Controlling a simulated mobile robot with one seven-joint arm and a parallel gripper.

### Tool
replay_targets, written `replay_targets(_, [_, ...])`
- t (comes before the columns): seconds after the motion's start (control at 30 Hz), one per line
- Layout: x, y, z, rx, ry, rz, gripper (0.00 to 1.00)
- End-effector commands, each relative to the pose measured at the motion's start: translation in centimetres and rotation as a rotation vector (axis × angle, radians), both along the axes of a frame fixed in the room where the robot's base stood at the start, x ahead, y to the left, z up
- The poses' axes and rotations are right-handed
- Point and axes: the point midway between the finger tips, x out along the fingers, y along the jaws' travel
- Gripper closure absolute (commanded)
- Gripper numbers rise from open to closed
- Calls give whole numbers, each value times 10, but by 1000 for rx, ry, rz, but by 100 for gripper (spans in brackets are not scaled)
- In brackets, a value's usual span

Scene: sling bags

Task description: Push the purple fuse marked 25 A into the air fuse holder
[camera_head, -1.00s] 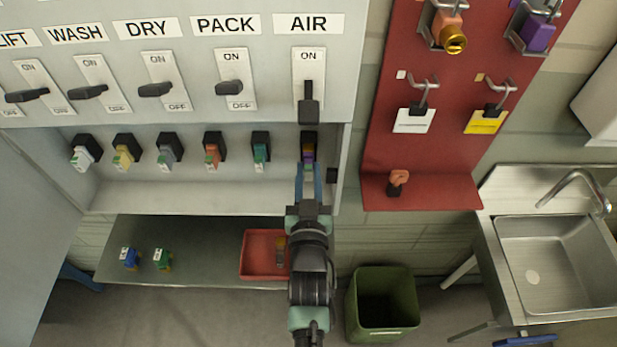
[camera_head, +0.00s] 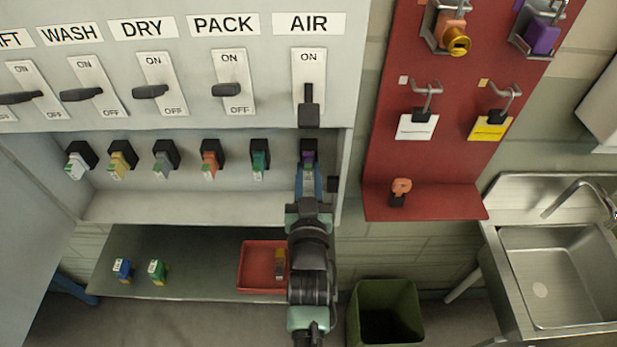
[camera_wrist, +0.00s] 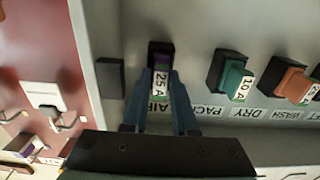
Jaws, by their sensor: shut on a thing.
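The purple fuse (camera_head: 308,158) is between my gripper's fingers (camera_head: 308,177), at the mouth of the black air fuse holder (camera_head: 309,144) below the AIR switch. In the wrist view the fuse (camera_wrist: 159,83) shows its white "25 A" label facing the camera. Its purple end meets the dark air holder (camera_wrist: 160,48). The blue fingers (camera_wrist: 160,88) are shut on its sides. The contact inside the holder is hidden, so I cannot tell how deep the fuse sits.
The AIR switch lever (camera_head: 309,108) points down. A teal fuse (camera_head: 260,160) sits in the neighbouring holder to the left. Below are a red tray (camera_head: 250,286) with a yellowish-brown fuse (camera_head: 280,262), and loose blue (camera_head: 122,269) and green (camera_head: 157,270) fuses. A red board (camera_head: 420,160) stands right.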

Motion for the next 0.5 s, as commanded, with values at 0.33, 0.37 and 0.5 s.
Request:
replay_targets(0.33, [2, 0, -1, -1, 1, 0, 39])
replay_targets(0.37, [2, 0, -1, -1, 1, 0, 39])
replay_targets(0.5, [2, 0, -1, -1, 1, 0, 39])
